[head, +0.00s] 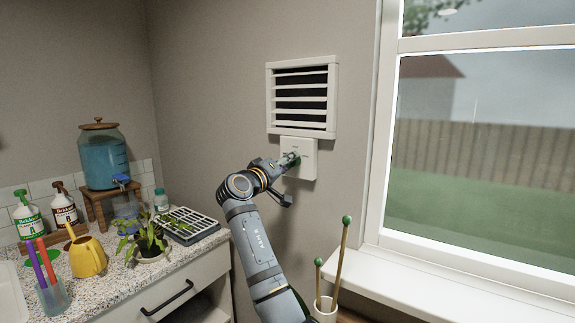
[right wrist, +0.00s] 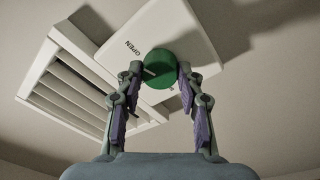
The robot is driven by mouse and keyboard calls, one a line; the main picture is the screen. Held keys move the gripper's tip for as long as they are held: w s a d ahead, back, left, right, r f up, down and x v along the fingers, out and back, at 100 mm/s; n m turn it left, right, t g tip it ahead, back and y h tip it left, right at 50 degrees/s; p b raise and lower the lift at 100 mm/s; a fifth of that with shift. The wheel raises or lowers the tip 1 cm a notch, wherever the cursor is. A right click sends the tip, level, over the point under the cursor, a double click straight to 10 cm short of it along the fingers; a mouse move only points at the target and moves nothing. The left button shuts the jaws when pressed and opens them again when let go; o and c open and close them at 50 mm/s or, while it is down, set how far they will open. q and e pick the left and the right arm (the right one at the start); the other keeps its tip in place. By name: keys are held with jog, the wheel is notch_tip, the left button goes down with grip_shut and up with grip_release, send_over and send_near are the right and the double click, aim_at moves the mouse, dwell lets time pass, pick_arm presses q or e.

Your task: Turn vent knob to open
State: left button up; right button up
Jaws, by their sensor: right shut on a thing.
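The green vent knob (right wrist: 160,69) sits on a white square plate (right wrist: 188,28) with the word OPEN printed near one edge. A white line on the knob points to the left in the right wrist view, not straight at the word. My right gripper (right wrist: 160,78) has a finger on each side of the knob and is shut on it. In the head view my right gripper (head: 291,160) reaches the plate (head: 307,158) and mostly hides the knob. The louvred vent (head: 302,97) is just above the plate, with dark gaps between its slats. My left gripper is not in view.
A window (head: 480,150) with a white sill (head: 450,290) is at the right. The counter at left holds a blue drink dispenser (head: 103,158), a yellow watering can (head: 87,257) and a plant (head: 147,240).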

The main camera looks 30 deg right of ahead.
jog(key=o, duration=1.2)
jog(key=shift+d, duration=0.1)
jog(key=shift+c, duration=0.2)
jog(key=v, duration=1.2)
